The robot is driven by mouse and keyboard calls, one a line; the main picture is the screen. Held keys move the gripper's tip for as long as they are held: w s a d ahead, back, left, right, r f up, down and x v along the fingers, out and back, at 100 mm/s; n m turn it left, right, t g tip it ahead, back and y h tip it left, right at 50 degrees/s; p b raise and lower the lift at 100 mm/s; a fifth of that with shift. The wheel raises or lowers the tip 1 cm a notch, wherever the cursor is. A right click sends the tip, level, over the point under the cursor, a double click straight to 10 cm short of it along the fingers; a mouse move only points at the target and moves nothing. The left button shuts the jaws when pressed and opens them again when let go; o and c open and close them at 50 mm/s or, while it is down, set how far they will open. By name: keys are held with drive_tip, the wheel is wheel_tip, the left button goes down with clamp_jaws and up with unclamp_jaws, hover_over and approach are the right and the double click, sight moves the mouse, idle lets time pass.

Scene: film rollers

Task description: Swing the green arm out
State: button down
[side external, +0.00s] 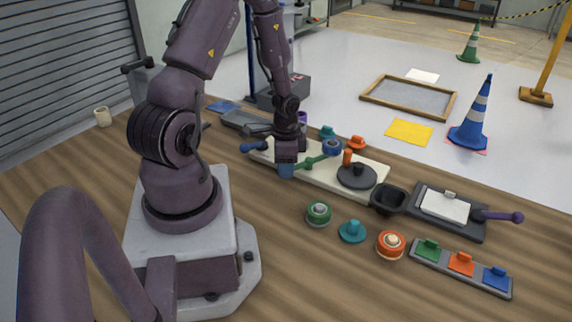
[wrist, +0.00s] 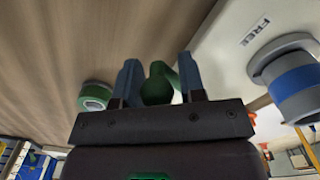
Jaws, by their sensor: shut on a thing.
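The green arm (side external: 312,162) lies over the cream board (side external: 376,188), running from my fingers toward the blue-topped roller (side external: 332,147). My gripper (side external: 286,171) is at the arm's left end, over the board's near edge. In the wrist view my two blue-grey fingers (wrist: 158,82) stand on either side of the arm's rounded green end (wrist: 157,88); they are shut on it. The board's word FREE and the grey-and-blue roller (wrist: 292,80) show at the right there. The arm's joint with the board is hidden from view.
An orange peg (side external: 347,157) and a black disc (side external: 357,177) stand on the board's right part. A black cup (side external: 388,199) is at right. Bare wood lies nearer.

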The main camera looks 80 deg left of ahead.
drive_tip(key=c, duration=0.8)
unclamp_jaws()
drive_tip(key=shift+d, duration=0.3)
drive_tip(key=shift+c, duration=0.2)
drive_tip(key=shift+a, duration=0.1)
drive_tip(key=shift+a+r, duration=0.1)
wheel_tip(320, 180, up, 13)
drive_tip(key=shift+f, duration=0.1)
